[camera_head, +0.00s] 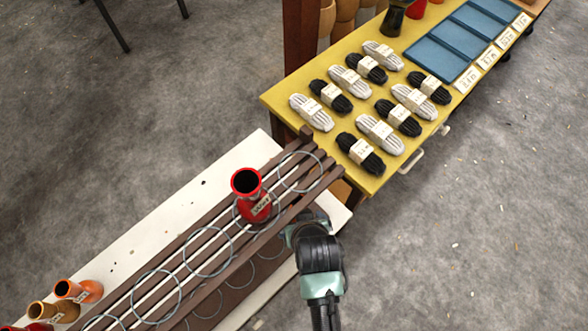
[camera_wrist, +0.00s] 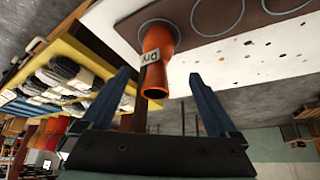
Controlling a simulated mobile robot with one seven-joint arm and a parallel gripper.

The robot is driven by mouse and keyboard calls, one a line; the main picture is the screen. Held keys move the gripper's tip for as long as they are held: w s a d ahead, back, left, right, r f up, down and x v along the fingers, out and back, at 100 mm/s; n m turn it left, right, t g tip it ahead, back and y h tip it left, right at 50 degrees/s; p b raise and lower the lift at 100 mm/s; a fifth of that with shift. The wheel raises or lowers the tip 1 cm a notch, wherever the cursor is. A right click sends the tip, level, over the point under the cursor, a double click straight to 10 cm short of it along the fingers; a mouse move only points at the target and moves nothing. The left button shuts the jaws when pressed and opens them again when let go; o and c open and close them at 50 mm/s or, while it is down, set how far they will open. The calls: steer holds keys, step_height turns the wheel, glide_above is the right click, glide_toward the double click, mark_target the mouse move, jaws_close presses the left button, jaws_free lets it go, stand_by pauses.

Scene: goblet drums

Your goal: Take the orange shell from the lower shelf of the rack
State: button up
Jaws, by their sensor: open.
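An orange shell (camera_wrist: 158,62) with a pale "Dry" label shows in the wrist view, its dark open mouth toward me. Its far end meets a ring on the brown strip of a white shelf (camera_wrist: 210,22). My gripper (camera_wrist: 159,75) is open. Its two blue fingers lie on either side of the shell, with gaps visible on both sides. In the head view, the slatted rack (camera_head: 205,245) has a red shell (camera_head: 250,195) on its upper level. My fingertips and that orange shell are hidden there by the rack and my arm.
A yellow table (camera_head: 400,155) with black and white rope bundles (camera_head: 360,150) adjoins the rack's far end; a drawer handle (camera_head: 412,162) juts out. Grey floor is open at right.

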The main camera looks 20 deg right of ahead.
steer(key=shift+w+d+r+x, duration=0.1)
steer(key=shift+w+x, duration=0.05)
steer(key=shift+x, duration=1.05)
steer(key=shift+w+d+r+x, duration=0.1)
steer(key=shift+w+x, duration=0.05)
steer(key=shift+x, duration=1.1)
steer(key=shift+w+d+r+x, duration=0.1)
steer(key=shift+w+x, duration=0.05)
steer(key=shift+x, duration=1.05)
steer(key=shift+s+f, duration=0.1)
steer(key=shift+f, duration=0.05)
jaws_close()
